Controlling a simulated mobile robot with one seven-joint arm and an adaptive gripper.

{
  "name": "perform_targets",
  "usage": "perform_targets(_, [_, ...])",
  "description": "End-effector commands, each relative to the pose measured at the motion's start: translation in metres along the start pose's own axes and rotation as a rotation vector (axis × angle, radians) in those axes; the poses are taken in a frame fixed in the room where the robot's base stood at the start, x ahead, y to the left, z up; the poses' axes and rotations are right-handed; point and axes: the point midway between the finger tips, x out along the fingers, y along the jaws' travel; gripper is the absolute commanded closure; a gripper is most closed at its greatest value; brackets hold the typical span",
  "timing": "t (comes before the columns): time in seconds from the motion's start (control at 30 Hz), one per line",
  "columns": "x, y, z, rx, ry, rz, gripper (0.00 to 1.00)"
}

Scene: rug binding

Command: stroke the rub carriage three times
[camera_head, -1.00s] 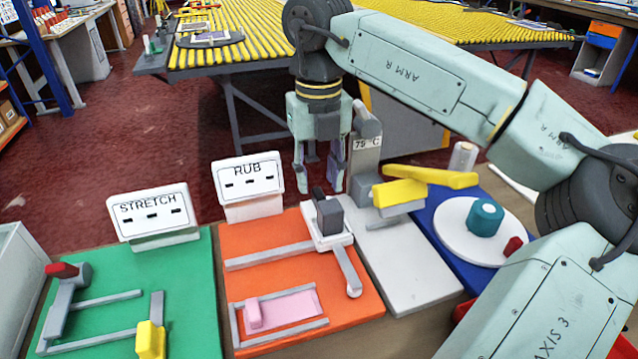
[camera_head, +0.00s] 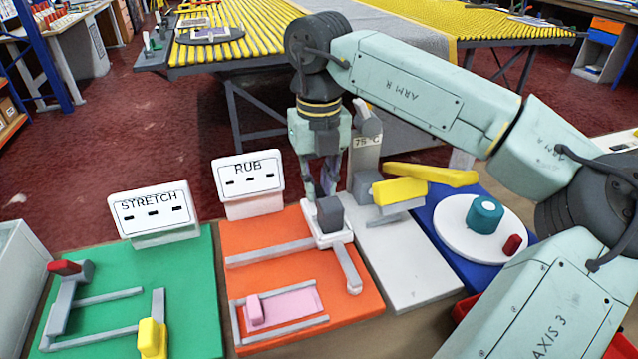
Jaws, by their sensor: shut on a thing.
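The rub carriage (camera_head: 340,238) is a white slide with a dark grey block on top. It sits at the right end of a grey rail (camera_head: 270,252) on the orange board, and a light arm reaches from it toward the front. My gripper (camera_head: 320,194) is low over the carriage, its fingers down at the dark block (camera_head: 330,216) and shut on the carriage's grip. The exact contact is partly hidden behind the block. A pink strip (camera_head: 290,302) with a small pink block lies in a grey frame at the front of the orange board (camera_head: 350,318).
The RUB sign (camera_head: 248,178) stands behind the board. The green STRETCH board (camera_head: 190,300) is at left. A grey press with a yellow lever (camera_head: 430,175) and a blue board with a white disc (camera_head: 455,230) are at right, close to my arm.

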Motion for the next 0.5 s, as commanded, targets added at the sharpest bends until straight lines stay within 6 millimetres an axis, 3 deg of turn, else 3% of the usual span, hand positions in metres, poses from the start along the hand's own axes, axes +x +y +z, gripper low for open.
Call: perform_targets(0.5, [-0.0002,0.0000,0.0000,0.000,0.000,0.000,1.00])
